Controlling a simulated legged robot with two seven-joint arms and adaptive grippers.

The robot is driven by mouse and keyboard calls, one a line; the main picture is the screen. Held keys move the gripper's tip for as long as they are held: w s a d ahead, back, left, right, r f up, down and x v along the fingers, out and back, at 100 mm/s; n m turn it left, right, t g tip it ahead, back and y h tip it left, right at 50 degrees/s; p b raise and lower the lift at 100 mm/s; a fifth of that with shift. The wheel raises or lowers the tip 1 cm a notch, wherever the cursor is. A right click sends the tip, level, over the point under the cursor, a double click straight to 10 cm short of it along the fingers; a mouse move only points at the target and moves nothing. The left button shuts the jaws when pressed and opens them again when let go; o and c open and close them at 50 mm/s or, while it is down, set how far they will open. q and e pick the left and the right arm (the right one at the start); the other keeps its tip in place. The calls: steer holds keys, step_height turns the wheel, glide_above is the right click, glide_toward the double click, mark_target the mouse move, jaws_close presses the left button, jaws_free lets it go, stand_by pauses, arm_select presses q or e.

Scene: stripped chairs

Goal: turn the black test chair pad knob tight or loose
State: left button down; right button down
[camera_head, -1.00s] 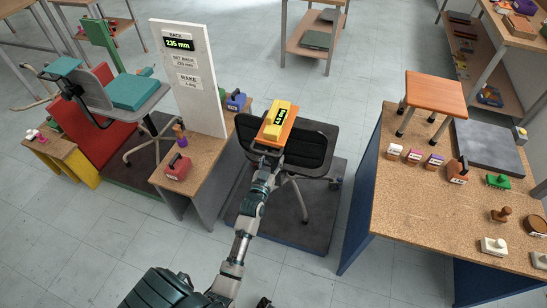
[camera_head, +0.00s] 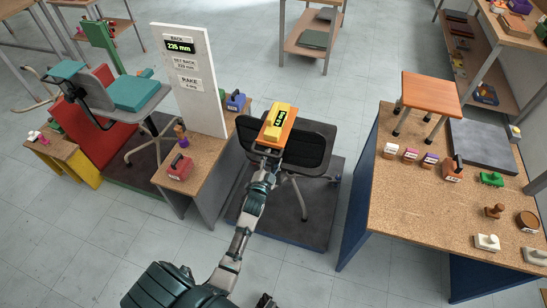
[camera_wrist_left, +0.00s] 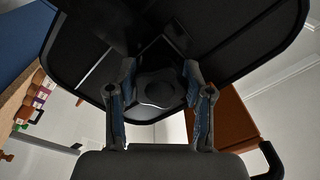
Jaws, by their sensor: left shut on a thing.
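The black test chair pad (camera_head: 313,146) stands on a grey metal post over a dark mat. The left wrist view shows the pad's dark underside (camera_wrist_left: 225,55). A dark round knob (camera_wrist_left: 157,90) sits there between the fingers of my left gripper (camera_wrist_left: 158,88), which is shut on it. In the head view my left arm reaches up to the pad's near-left edge, where the knob and fingertips are hidden. An orange block with a yellow box and small display (camera_head: 277,122) is at the pad's left part; its reading is too small to tell. My right gripper is not clearly seen.
A low wooden bench (camera_head: 205,160) with a white sign board (camera_head: 190,75) is close on the left. A wooden table (camera_head: 400,210) with an orange stool (camera_head: 430,90), jars and stamps is on the right. Floor is open in front.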

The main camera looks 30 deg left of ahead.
arm_select(q)
steer(key=m, duration=0.2)
steer(key=shift+r+m, duration=0.3)
steer(key=shift+r, duration=0.1)
steer(key=m, duration=0.4)
steer(key=shift+m, duration=0.3)
steer(key=m, duration=0.7)
steer(key=shift+r+m, duration=0.1)
steer(key=shift+m, duration=0.2)
steer(key=shift+c, duration=0.7)
jaws_free()
